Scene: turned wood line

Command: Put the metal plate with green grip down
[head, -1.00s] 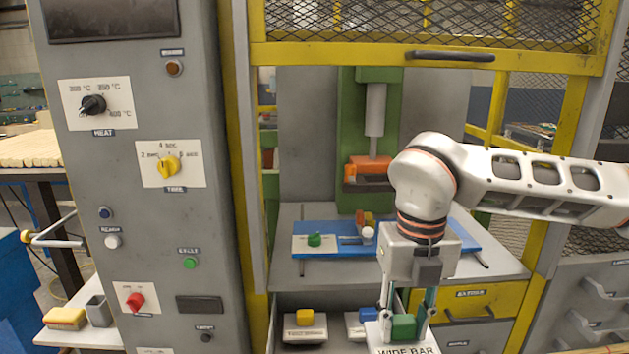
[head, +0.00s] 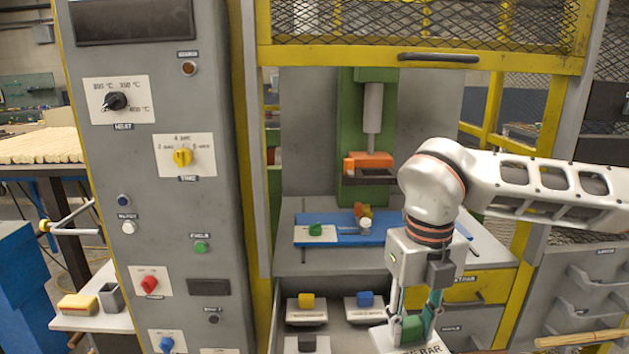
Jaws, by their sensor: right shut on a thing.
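My right gripper (head: 414,322) is shut on the green grip of a metal plate (head: 384,338). The plate's front lettering partly shows, ending in "BAR", and it is cut off by the lower picture edge. The plate is at the right side of the open drawer below the press. I cannot tell whether it touches the drawer floor or hangs above it. My left gripper is not in view.
In the drawer are plates with a yellow grip (head: 306,300), a blue grip (head: 365,299) and a dark grip (head: 307,343). Above is a blue board (head: 345,237) under the orange press head (head: 369,160). A grey control panel (head: 165,230) stands left.

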